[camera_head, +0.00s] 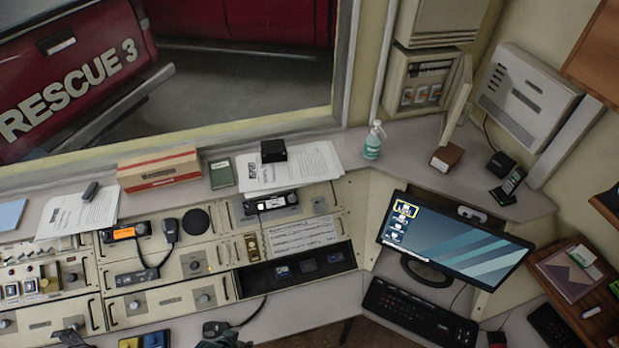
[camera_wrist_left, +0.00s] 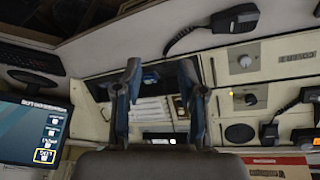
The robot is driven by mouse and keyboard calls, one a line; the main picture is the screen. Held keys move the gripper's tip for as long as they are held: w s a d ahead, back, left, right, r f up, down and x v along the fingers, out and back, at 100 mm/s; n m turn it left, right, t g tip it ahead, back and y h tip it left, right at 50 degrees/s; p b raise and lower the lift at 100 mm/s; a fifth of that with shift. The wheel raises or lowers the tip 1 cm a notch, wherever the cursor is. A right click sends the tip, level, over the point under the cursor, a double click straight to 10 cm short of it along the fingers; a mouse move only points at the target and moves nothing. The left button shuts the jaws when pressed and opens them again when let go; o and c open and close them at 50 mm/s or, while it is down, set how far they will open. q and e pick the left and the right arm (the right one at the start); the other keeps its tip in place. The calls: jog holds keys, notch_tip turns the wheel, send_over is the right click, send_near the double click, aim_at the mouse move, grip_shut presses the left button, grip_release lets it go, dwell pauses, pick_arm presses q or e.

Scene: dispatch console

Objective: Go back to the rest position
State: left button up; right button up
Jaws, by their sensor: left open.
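My left gripper (camera_wrist_left: 158,75) shows in the left wrist view. Its two blue-grey fingers are spread apart with nothing between them. Behind them are the console's dark recess (camera_wrist_left: 165,72) and a white label panel (camera_wrist_left: 150,108); I cannot tell the distance to them. The same dark recess (camera_head: 296,268) shows in the head view, in the middle of the console. I cannot make out either gripper surely in the head view; dark shapes at its bottom edge are cut off. My right gripper is not seen.
A monitor (camera_head: 450,245) and keyboard (camera_head: 420,312) stand right of the console. A handheld microphone (camera_wrist_left: 236,20) lies on the front ledge.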

pick_arm(q)
jog(key=s+a+f+g+y+b, duration=0.1)
jog(key=s+f+b, duration=0.15)
jog(key=f, duration=1.35)
jog(key=s+f+g+b, duration=0.1)
jog(key=f+b, duration=0.2)
jog(key=f, duration=1.4)
jog(key=s+a+f+g+b, duration=0.1)
jog(key=s+a+f+b, duration=0.2)
jog(key=s+f, duration=1.4)
jog(key=shift+f+m+b, duration=0.3)
jog(key=shift+f+b, duration=0.2)
jog(key=shift+f, duration=0.3)
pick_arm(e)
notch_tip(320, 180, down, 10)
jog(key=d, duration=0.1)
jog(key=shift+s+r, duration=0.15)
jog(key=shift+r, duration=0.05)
pick_arm(q)
jog(key=shift+s, duration=0.1)
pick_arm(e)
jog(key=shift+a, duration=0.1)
pick_arm(q)
jog(key=shift+o, duration=0.3)
